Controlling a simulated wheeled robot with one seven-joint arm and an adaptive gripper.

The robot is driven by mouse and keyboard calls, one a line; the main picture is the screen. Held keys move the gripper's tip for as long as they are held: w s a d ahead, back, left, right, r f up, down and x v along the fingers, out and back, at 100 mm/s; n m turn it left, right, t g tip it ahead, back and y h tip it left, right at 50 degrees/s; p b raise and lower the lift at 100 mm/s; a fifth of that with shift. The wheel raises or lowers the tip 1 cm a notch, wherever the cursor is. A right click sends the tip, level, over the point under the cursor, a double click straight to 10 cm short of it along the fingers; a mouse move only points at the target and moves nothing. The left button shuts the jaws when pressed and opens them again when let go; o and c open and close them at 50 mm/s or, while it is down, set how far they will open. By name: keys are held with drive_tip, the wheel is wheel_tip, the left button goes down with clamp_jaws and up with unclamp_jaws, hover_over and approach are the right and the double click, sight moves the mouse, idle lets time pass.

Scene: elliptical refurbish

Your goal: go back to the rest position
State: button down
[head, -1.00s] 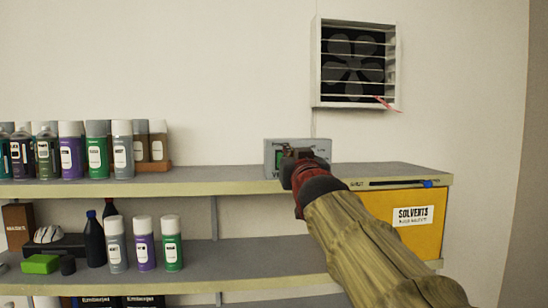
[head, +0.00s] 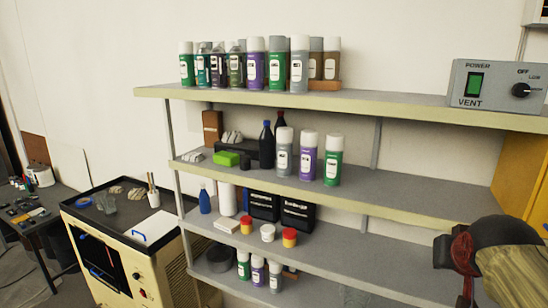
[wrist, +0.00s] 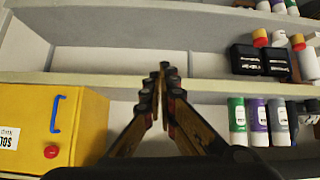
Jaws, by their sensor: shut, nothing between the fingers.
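My gripper (wrist: 165,70) shows in the wrist view with its two fingers together and nothing between them. In the head view part of my arm and gripper (head: 460,262) is at the lower right, in front of the shelves, with the fingertips cut off or hidden. The vent control box (head: 497,84), with a green power switch and a black knob, stands on the top shelf at the right, apart from my gripper.
Spray cans (head: 255,62) line the top shelf (head: 400,106); more cans (head: 308,155) stand below. A yellow solvents cabinet (wrist: 85,125) shows in the wrist view. A cream machine (head: 120,240) stands left of the shelves.

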drive_tip(key=s+a+f+n+g+y+b, duration=0.1)
drive_tip(key=s+a+f+b, duration=0.3)
drive_tip(key=a+f, duration=0.3)
drive_tip(key=s+a+f+n+g+y+b, duration=0.1)
drive_tip(key=s+a+f+b, duration=0.4)
drive_tip(key=f, duration=0.9)
drive_tip(key=s+a+f+n+y+b, duration=0.2)
drive_tip(key=s+a+f+n+b, duration=0.1)
drive_tip(key=a+f+b, duration=0.5)
wheel_tip(320, 180, down, 3)
drive_tip(key=shift+s+a+r+g+y, duration=0.2)
drive_tip(key=shift+s+a+g+y, duration=0.3)
drive_tip(key=shift+s, duration=0.35)
